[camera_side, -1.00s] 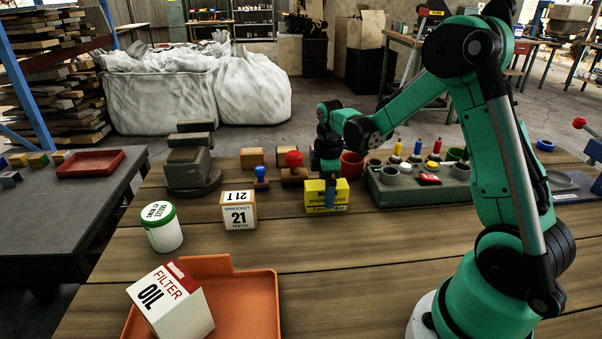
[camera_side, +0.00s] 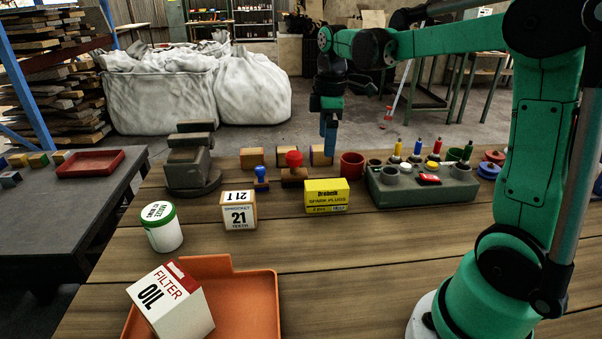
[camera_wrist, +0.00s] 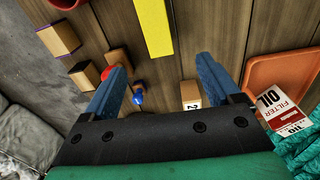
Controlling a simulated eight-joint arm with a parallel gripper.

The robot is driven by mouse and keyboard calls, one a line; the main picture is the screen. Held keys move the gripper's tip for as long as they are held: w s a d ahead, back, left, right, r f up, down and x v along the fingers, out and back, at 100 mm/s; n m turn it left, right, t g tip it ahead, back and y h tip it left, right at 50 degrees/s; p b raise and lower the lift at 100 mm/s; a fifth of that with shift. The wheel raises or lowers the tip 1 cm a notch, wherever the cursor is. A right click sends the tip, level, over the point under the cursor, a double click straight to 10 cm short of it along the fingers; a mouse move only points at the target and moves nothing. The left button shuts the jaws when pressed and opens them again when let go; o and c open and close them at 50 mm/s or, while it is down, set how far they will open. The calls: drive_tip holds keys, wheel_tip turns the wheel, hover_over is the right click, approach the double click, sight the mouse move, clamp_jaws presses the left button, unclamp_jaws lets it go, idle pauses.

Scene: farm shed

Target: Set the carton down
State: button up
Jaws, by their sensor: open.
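The yellow spark plug carton (camera_side: 326,197) stands upright on the wooden bench, right of the middle in the side view. Its yellow top also shows at the upper edge of the wrist view (camera_wrist: 154,25). My gripper (camera_side: 329,150) is in the air well above the carton, with clear space between its blue fingertips and the carton top. In the wrist view my gripper (camera_wrist: 163,75) has its two blue fingers wide apart with nothing between them.
A white oil filter box (camera_side: 172,302) sits in an orange tray (camera_side: 258,295) at the front. A sprocket box (camera_side: 239,212) and a green-lidded jar (camera_side: 162,230) stand left of the carton. A green-grey organiser (camera_side: 425,190) is to the right, with wooden blocks and stamps (camera_side: 294,172) behind.

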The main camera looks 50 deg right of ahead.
drive_tip(key=s+a+m+t, duration=0.3)
drive_tip(key=a+m, duration=0.1)
drive_tip(key=a, duration=0.2)
drive_tip(key=s+a+f+m+t, duration=0.1)
drive_tip(key=s+a+m+t, duration=0.2)
drive_tip(key=a, duration=0.4)
drive_tip(key=shift+s+f+m+t, duration=0.3)
drive_tip(key=shift+m+t, duration=0.1)
drive_tip(key=shift+m, duration=0.3)
